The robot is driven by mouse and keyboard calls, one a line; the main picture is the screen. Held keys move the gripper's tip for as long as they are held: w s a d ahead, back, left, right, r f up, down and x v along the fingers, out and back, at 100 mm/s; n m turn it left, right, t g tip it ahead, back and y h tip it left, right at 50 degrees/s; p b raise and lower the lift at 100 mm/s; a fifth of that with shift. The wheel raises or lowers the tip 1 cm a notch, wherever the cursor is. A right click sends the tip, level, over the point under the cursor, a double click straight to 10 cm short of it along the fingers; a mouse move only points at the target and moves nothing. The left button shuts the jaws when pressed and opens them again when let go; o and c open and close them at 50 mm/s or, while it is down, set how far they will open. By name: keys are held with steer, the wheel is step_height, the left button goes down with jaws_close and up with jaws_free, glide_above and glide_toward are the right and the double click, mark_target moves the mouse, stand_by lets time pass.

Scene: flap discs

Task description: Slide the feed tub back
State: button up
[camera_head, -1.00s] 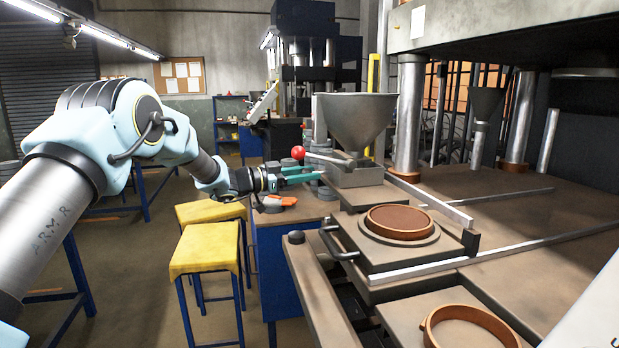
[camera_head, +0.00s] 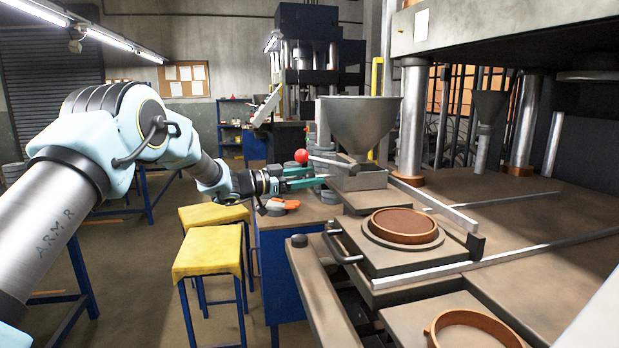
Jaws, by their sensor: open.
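The feed tub is a grey metal hopper (camera_head: 357,122) on a square box base, standing at the far end of the press bed. A lever with a red ball knob (camera_head: 301,156) sticks out to the left from its base. My gripper (camera_head: 316,177) has two teal fingers, open and empty, pointing right. In the picture they are just below the red knob and left of the tub's base. I cannot tell whether they touch anything.
A plate with a brown ring mould (camera_head: 403,225) and a black handle sits in front of the tub. A metal rail (camera_head: 435,205) runs beside it. Another ring (camera_head: 470,330) is nearer. Yellow-topped stools (camera_head: 208,252) stand left. An orange-handled tool (camera_head: 283,205) lies below my gripper.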

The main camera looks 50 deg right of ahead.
steer(key=b+v, duration=0.3)
steer(key=v, duration=0.7)
steer(key=shift+a+b, duration=0.25)
steer(key=shift+b, duration=0.1)
steer(key=shift+w, duration=0.15)
